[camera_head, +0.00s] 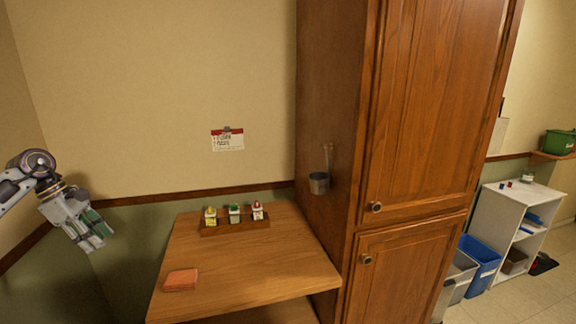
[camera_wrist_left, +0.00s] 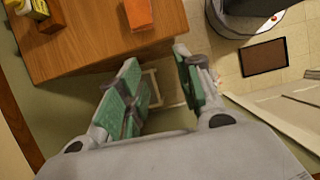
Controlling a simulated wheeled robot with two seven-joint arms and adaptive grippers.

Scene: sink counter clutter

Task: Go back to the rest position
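My left gripper (camera_head: 92,238) hangs in the air left of the wooden table (camera_head: 245,265), apart from it, with its fingers pointing down and to the right. In the left wrist view the two green-padded fingers (camera_wrist_left: 156,58) stand apart with nothing between them, so it is open and empty. The table's edge (camera_wrist_left: 90,65) lies beyond the fingertips there. My right gripper is in neither view.
A wooden rack (camera_head: 235,228) with three small bottles stands at the table's back. An orange stack (camera_head: 181,280) lies near its front left. A tall wooden cabinet (camera_head: 410,120) borders the table's right. A brown rectangle (camera_wrist_left: 264,57) lies on the floor.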

